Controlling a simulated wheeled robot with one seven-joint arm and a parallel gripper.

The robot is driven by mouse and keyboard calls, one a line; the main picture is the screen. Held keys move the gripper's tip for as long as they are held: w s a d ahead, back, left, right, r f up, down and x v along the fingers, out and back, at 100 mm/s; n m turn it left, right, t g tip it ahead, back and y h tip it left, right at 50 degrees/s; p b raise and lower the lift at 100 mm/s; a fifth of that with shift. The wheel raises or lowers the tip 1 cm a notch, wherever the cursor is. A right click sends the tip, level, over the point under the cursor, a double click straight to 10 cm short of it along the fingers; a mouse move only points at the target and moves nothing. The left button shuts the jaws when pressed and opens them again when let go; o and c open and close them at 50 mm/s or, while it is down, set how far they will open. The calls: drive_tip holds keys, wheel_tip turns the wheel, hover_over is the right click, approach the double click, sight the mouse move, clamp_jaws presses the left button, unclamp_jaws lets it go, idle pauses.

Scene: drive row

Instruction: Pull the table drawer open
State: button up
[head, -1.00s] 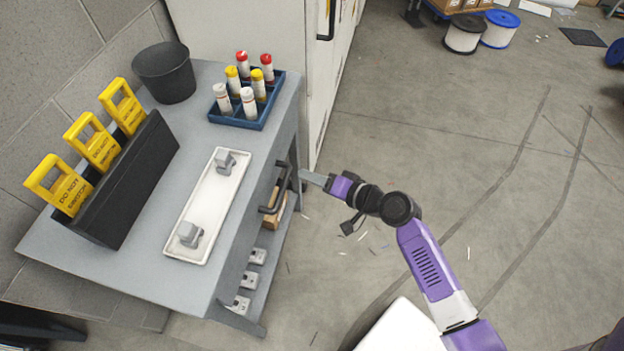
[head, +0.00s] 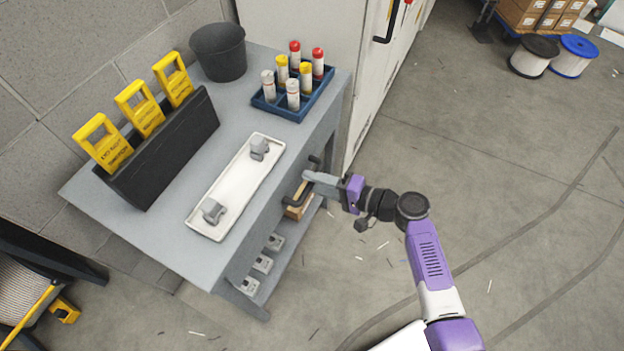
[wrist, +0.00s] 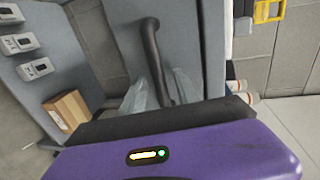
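The grey table (head: 130,225) stands at the left in the head view. Its drawer's dark bar handle (head: 291,198) sticks out from the front side below the top. The drawer front looks flush with the table, though my gripper and the tabletop hide part of it. My gripper (head: 308,177) is at the handle, reaching in from the right. In the wrist view the handle (wrist: 151,45) runs down between the two grey fingers of my gripper (wrist: 163,92). The fingers are apart, one each side of the bar; I see no clear contact.
On the tabletop are a white tray (head: 197,222) with two grey pieces, a blue crate (head: 299,115) of capped bottles, a dark bucket (head: 219,52) and a black holder (head: 165,158) with yellow tags. A cardboard box (wrist: 68,109) sits on the lower shelf.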

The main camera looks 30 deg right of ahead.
drive_tip(key=shift+w+a+f, duration=0.1)
drive_tip(key=shift+w+a, duration=0.2)
drive_tip(key=shift+w, duration=0.1)
drive_tip(key=shift+c, duration=0.2)
clamp_jaws()
idle(1.1)
